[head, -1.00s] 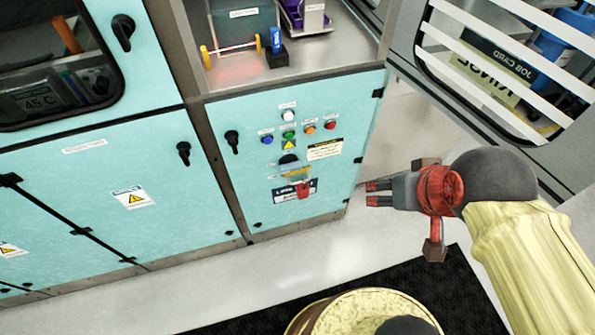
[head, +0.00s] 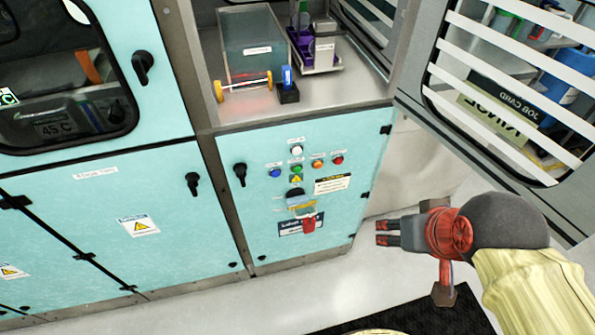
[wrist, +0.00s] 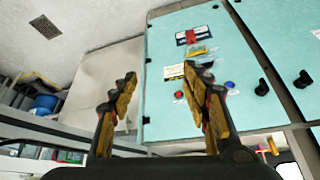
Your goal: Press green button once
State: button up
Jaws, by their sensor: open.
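The green button (head: 297,168) is on the turquoise cabinet panel (head: 349,215) in the head view. It sits below a white button (head: 297,150), between a blue button (head: 275,172) and an orange button (head: 317,165). My gripper (head: 384,233) is open and empty, to the right of and lower than the buttons in the picture, apart from the panel. In the wrist view, the two fingers (wrist: 162,85) stand apart with the panel beyond. A red button (wrist: 179,94) and the blue button (wrist: 229,84) show there; a finger seems to hide the green one.
A red button (head: 338,159) and a black handle (head: 240,173) flank the button group. A red tag (head: 309,224) hangs below it. A shelf above holds a yellow-ended bar (head: 243,87) and a small blue item (head: 288,82). A slatted grey door (head: 420,70) stands at right.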

grip_shut()
dwell(0.5)
dwell(1.3)
